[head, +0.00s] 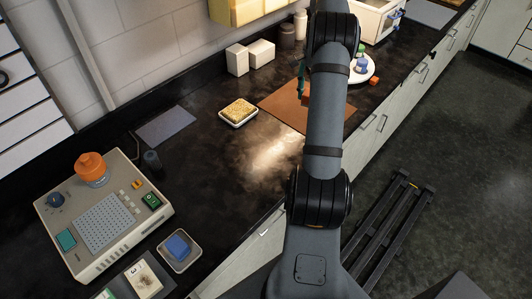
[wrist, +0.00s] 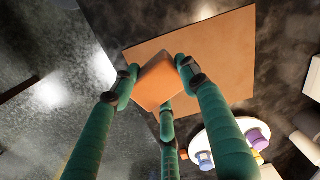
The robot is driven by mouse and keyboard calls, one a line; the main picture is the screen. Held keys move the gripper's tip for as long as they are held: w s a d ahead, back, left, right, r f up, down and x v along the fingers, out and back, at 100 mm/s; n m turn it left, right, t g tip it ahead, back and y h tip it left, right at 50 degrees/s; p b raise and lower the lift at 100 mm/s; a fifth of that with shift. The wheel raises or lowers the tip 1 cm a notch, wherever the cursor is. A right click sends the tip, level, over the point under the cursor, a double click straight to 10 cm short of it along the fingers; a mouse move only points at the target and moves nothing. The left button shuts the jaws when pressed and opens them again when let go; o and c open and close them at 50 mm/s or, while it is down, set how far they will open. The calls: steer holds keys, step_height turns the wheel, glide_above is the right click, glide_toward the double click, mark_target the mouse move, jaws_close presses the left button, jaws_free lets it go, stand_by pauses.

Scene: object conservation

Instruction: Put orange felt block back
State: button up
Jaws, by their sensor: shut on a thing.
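An orange felt block (wrist: 157,82) sits between the green fingers of my gripper (wrist: 154,90) in the wrist view. The fingers are shut on it from several sides. The block is over the brown-orange mat (wrist: 205,62) near the mat's edge; I cannot tell whether it touches the mat. In the head view the mat (head: 282,107) lies on the dark counter. My arm covers much of the mat and most of my gripper there; a green finger (head: 301,78) shows at the arm's left side.
A white plate (head: 366,75) with small coloured pieces stands right of the mat, with a small orange piece (head: 374,81) beside it. A sponge on a dish (head: 238,111), white boxes (head: 249,55), a grey device (head: 105,215) and a tray with a blue block (head: 178,247) are left.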

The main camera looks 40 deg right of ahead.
steer(key=a+f, duration=0.2)
steer(key=a, duration=0.2)
steer(key=a+f, duration=0.5)
steer(key=a, duration=0.2)
steer(key=shift+w+a+f, duration=0.1)
steer(key=shift+a+f, duration=0.1)
steer(key=shift+a, duration=0.1)
steer(key=shift+f+p, duration=0.4)
steer(key=shift+f, duration=1.65)
steer(key=o, duration=0.6)
steer(key=shift+f, duration=0.1)
steer(key=o, duration=0.4)
steer(key=shift+o, duration=0.2)
step_height(320, 180, up, 12)
steer(key=shift+a, duration=0.1)
